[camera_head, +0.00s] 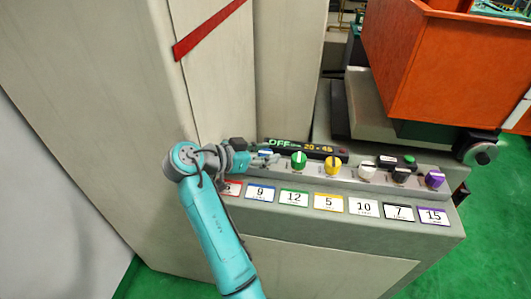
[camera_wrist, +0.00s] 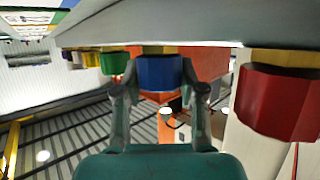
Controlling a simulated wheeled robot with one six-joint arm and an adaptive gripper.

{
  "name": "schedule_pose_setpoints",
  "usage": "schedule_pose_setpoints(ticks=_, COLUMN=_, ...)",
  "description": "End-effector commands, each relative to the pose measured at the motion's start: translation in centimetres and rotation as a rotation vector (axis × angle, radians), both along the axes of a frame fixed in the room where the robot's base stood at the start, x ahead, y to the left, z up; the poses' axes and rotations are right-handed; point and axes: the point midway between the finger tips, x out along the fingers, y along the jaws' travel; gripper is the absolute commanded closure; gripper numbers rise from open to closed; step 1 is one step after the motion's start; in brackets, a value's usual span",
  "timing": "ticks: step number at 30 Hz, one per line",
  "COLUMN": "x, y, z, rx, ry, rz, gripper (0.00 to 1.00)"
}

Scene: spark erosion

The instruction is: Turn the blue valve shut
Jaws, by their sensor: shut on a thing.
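The blue valve (camera_wrist: 158,72) is a round knob on the panel, in the upper middle of the wrist view. My gripper (camera_wrist: 160,84) has one finger on each side of it and is shut on it. In the head view my gripper (camera_head: 263,159) reaches the left part of the valve row and hides most of the blue valve (camera_head: 266,152). How far the valve is turned cannot be told.
A red knob (camera_wrist: 278,102) and a green knob (camera_wrist: 114,62) flank the blue valve. Yellow (camera_head: 333,165), white (camera_head: 367,171), black (camera_head: 401,175) and purple (camera_head: 435,179) knobs continue rightward. Numbered labels run below; a display (camera_head: 300,147) reads "OFF" and "20 - 45".

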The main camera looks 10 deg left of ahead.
Motion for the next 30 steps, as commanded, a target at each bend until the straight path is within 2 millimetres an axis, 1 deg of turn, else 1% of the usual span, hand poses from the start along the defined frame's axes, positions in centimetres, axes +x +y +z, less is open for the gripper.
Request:
schedule_pose_setpoints(ticks=8, x=0.0, y=0.0, z=-0.2, rx=0.0, ry=0.003, rz=0.0, gripper=0.95)
schedule_pose_setpoints(ticks=9, x=0.0, y=0.0, z=-0.2, rx=0.0, ry=0.003, rz=0.0, gripper=0.53)
schedule_pose_setpoints(ticks=11, x=0.0, y=0.0, z=-0.2, rx=0.0, ry=0.003, rz=0.0, gripper=0.38)
schedule_pose_setpoints(ticks=12, x=0.0, y=0.0, z=-0.1, rx=0.0, ry=0.003, rz=0.0, gripper=0.34)
schedule_pose_setpoints(ticks=23, x=-0.2, y=0.3, z=0.1, rx=0.0, ry=0.001, rz=0.001, gripper=0.34)
schedule_pose_setpoints(ticks=26, x=-0.8, y=1.0, z=0.5, rx=0.001, ry=0.001, rz=0.003, gripper=0.34)
schedule_pose_setpoints(ticks=30, x=-2.3, y=2.7, z=1.5, rx=0.001, ry=0.0, rz=0.005, gripper=0.34)
